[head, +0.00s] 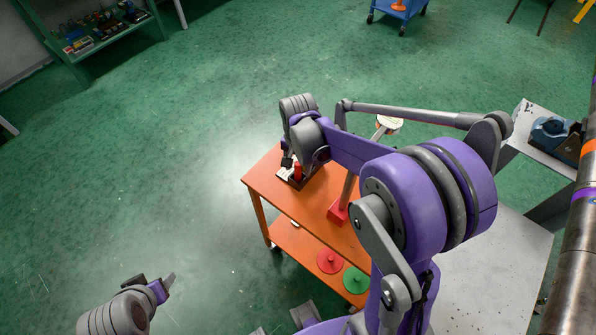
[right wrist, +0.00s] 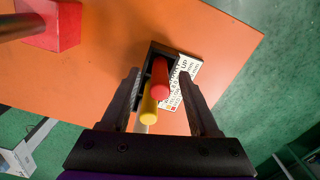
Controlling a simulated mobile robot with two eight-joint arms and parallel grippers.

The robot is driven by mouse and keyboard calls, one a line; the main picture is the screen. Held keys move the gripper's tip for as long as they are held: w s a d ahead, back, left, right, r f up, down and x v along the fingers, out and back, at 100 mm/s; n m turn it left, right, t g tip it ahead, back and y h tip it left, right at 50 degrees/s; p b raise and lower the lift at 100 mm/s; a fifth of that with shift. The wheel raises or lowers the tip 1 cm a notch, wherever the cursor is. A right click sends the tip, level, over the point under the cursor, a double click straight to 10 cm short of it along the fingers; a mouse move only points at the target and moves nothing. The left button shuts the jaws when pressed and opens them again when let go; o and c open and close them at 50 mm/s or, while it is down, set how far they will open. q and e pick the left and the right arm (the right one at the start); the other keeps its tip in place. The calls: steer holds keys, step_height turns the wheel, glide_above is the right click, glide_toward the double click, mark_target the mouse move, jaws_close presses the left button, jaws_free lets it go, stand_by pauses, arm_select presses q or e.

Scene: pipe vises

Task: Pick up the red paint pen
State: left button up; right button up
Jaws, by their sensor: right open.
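The red paint pen (right wrist: 160,76) stands in a small black holder (right wrist: 165,46) on the orange cart, with a yellow pen (right wrist: 149,106) beside it. In the head view the red pen (head: 297,171) shows just below my right gripper (head: 288,163). In the right wrist view my right gripper (right wrist: 159,82) is open, with the red and yellow pens seen between its two fingers. I cannot tell how deep the pens sit between them. My left gripper (head: 166,283) is at the lower left over the floor, away from the cart; its jaw opening is unclear.
A white printed card (right wrist: 184,78) lies by the holder. A red block base with a post (head: 338,213) stands on the orange cart top (head: 262,178). Red (head: 330,261) and green (head: 356,280) discs lie on the lower shelf. The green floor left of the cart is clear.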

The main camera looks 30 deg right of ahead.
jaws_close()
stand_by(0.4)
